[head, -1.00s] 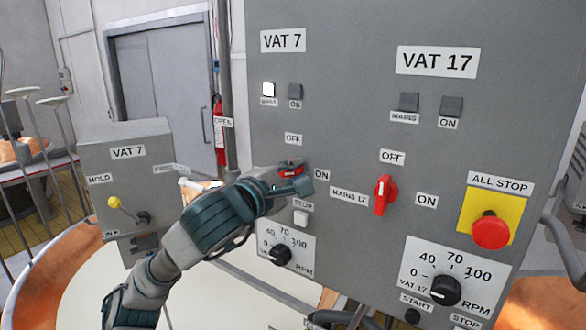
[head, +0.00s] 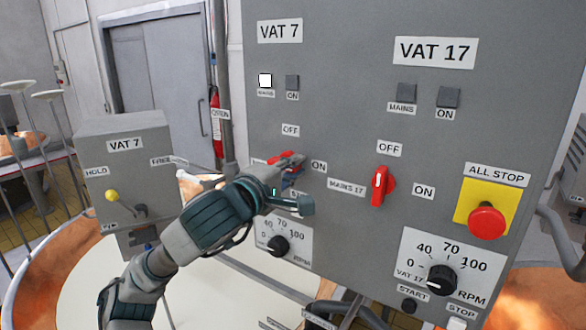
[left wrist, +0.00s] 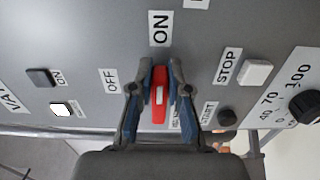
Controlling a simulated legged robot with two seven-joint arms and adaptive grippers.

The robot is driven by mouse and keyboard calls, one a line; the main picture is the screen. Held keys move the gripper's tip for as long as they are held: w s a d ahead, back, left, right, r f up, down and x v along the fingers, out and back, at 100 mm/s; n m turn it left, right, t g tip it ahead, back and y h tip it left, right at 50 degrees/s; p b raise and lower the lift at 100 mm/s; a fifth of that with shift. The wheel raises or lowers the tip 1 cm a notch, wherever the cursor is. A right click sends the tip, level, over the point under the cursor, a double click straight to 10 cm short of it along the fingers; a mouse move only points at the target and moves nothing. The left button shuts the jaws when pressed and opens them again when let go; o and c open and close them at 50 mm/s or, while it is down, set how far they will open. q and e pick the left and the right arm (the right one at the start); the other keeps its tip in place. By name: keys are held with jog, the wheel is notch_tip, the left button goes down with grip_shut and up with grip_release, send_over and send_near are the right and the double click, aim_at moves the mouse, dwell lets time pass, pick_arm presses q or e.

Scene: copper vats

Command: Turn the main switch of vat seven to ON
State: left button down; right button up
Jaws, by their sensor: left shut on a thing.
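The vat 7 main switch (head: 287,157) is a red handle below the OFF label and left of the ON label (head: 318,166) on the grey panel. In the left wrist view the red handle (left wrist: 159,95) lies in line with the ON label (left wrist: 159,28), and the OFF label (left wrist: 110,81) is off to its side. My left gripper (left wrist: 160,92) is shut on this handle, one finger on each side. In the head view my left gripper (head: 290,190) hides part of the switch. The white MAINS lamp (head: 265,80) of vat 7 is lit. My right gripper is not in view.
The red vat 17 switch (head: 380,186) stands upright toward OFF to the right. The red ALL STOP button (head: 487,222) and RPM knobs sit lower on the panel. A white STOP button (left wrist: 257,72) is close beside my gripper. A lever box (head: 125,180) stands left.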

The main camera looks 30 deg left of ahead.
pick_arm(q)
jog(key=shift+w+f, duration=0.1)
jog(key=shift+f, duration=0.15)
jog(key=c, duration=1.1)
grip_release()
jog(key=shift+c, duration=0.2)
jog(key=shift+w, duration=0.25)
jog(key=shift+a, duration=0.1)
jog(key=shift+s+r, duration=0.1)
jog(key=shift+s, duration=0.45)
jog(key=s, duration=0.7)
jog(key=s+a, duration=0.1)
jog(key=s, duration=0.2)
jog(key=shift+s+a+f, duration=0.1)
jog(key=shift+s+f, duration=0.1)
jog(key=shift+s, duration=0.15)
